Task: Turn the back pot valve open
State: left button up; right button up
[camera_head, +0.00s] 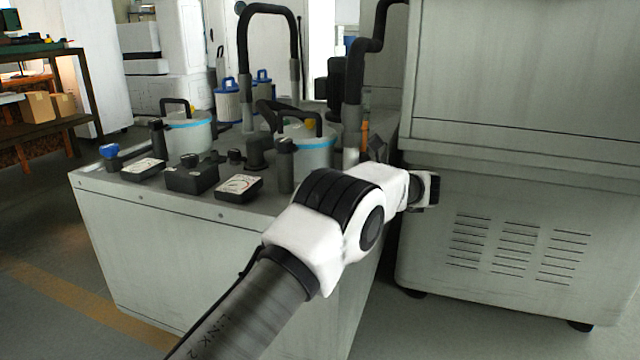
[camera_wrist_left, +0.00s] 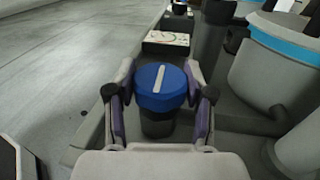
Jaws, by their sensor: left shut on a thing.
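In the left wrist view, a round blue valve knob (camera_wrist_left: 160,86) with a white line on top sits on a short dark stem near the cabinet edge. The line runs nearly straight up the picture. My left gripper (camera_wrist_left: 161,90) is shut on this knob, one finger on each side. In the head view my left arm covers the gripper and this knob. The nearer-right pot (camera_head: 309,150) with a blue band stands behind my arm; a pot also shows at the right of the wrist view (camera_wrist_left: 275,70). Another blue knob (camera_head: 109,151) is at the cabinet's left end.
The grey cabinet (camera_head: 200,245) carries gauge boxes (camera_head: 239,187), a second pot (camera_head: 187,133) and tall black-grey pipes (camera_head: 242,70). A large grey machine (camera_head: 520,150) stands close on the right. Open floor lies to the left of the cabinet.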

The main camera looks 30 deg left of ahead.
pick_arm(q)
jog(key=shift+r, duration=0.1)
dwell(0.3)
jog(key=o, duration=1.2)
